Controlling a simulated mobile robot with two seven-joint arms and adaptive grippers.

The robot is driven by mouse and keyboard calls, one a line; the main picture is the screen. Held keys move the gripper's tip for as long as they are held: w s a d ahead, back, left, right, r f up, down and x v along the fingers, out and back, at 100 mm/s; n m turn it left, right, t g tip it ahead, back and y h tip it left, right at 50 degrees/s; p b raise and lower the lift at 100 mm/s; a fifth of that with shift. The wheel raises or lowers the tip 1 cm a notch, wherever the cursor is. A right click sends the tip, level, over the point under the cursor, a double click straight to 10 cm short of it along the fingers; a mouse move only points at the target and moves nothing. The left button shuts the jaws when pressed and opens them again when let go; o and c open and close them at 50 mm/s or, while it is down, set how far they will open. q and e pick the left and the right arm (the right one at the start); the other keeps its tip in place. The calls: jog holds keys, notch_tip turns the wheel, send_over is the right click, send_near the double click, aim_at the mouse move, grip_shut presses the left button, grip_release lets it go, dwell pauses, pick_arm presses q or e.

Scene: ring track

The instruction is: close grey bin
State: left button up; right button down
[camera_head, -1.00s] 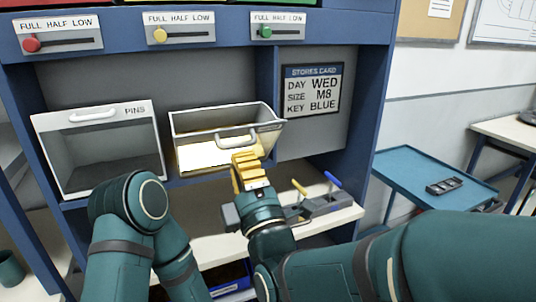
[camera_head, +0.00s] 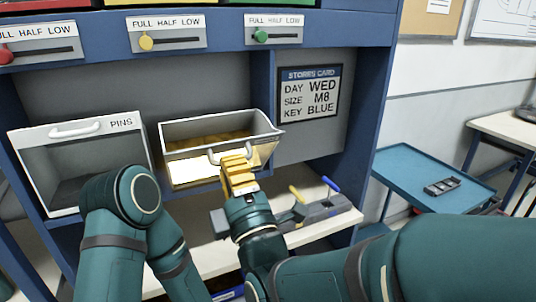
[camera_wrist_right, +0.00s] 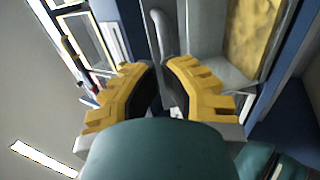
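The grey bin (camera_head: 186,174) hangs tilted open in the middle of the cabinet, with yellow-gold contents showing inside. Its light handle (camera_head: 213,157) is on the front and also shows in the right wrist view (camera_wrist_right: 157,32). My right gripper (camera_head: 237,165), with yellow fingers, is at the handle from below. In the right wrist view, the fingertips (camera_wrist_right: 160,66) lie on either side of the handle bar with little gap, and appear closed on it. Part of the handle is hidden. My left gripper is out of view; only my left arm shows.
A grey-white bin marked PINS (camera_head: 30,165) stands left of the grey bin. A stores card (camera_head: 309,92) hangs to the right. Sliders (camera_head: 165,37) line the panel above. A shelf (camera_head: 335,220) below holds a grey block with coloured levers. A blue table (camera_head: 405,170) stands right.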

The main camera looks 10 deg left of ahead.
jog(key=w+a+r+p, duration=0.1)
jog(key=w+r+p, duration=0.1)
jog(key=w+a+r+g+h+p, duration=0.1)
jog(key=w+a+r+p, duration=0.1)
jog(key=p, duration=0.1)
jog(key=w+a+r+g+p, duration=0.1)
jog(key=w+r+p, duration=0.1)
jog(key=w, duration=0.1)
jog(key=shift+w+a+r+h+p, duration=0.1)
jog(key=shift+a+r+h+p, duration=0.25)
jog(key=shift+a+r+h, duration=0.05)
jog(key=shift+w+a+r, duration=0.45)
jog(key=shift+w+a, duration=0.05)
jog(key=shift+w, duration=0.2)
jog(key=shift+r, duration=0.15)
